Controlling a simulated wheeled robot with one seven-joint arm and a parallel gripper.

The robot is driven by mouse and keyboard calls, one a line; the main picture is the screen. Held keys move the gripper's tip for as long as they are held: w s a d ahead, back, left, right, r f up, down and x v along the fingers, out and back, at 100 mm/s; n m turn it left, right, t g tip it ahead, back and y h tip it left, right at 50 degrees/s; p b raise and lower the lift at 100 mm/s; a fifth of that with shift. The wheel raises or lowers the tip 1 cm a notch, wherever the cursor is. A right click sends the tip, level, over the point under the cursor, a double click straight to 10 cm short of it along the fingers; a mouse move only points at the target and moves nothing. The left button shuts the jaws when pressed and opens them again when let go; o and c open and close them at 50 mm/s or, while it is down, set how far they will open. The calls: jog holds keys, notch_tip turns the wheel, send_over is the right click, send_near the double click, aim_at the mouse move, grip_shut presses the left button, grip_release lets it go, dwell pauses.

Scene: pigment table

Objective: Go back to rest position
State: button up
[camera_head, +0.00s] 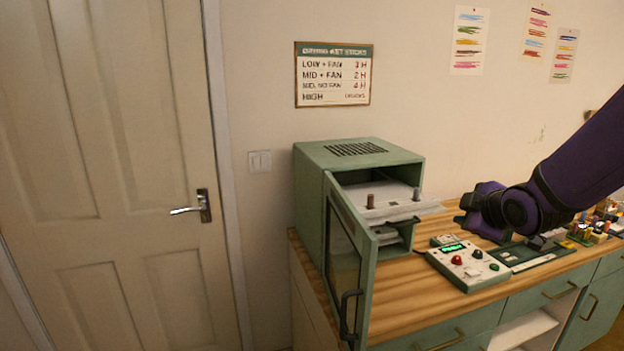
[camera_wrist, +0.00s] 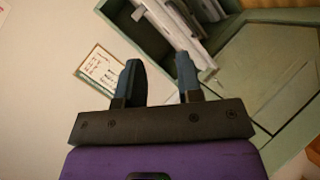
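My purple arm reaches in from the right in the head view. My gripper (camera_head: 468,211) is above the wooden table, just right of the open green oven (camera_head: 308,200). In the wrist view my gripper (camera_wrist: 158,82) shows two dark fingers apart with nothing between them. A light tray (camera_head: 425,207) juts out of the oven opening, with two dark upright pegs on it. The fingers point toward the oven in the wrist view, and the tray (camera_wrist: 172,22) shows beyond them.
The oven door (camera_head: 345,262) stands open toward the front. A control box (camera_head: 467,265) with red and green buttons sits on the table (camera_head: 405,297), below my gripper. A green mat (camera_head: 540,262) and small pigment items (camera_head: 598,236) lie to the right. The wall sign (camera_head: 333,75) hangs above.

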jog(key=s+r+m+g, duration=0.2)
jog(key=s+r+m, duration=0.1)
jog(key=s, duration=0.6)
jog(key=s+a+r+m+g, duration=0.1)
jog(key=s+r+m+g, duration=0.1)
jog(key=s+m, duration=0.3)
jog(key=s+r+m+g, duration=0.2)
jog(key=s+m, duration=0.3)
jog(key=s, duration=0.7)
jog(key=shift+s+a+r+g+h, duration=0.3)
jog(key=shift+s+r+g, duration=0.1)
jog(key=shift+r, duration=0.5)
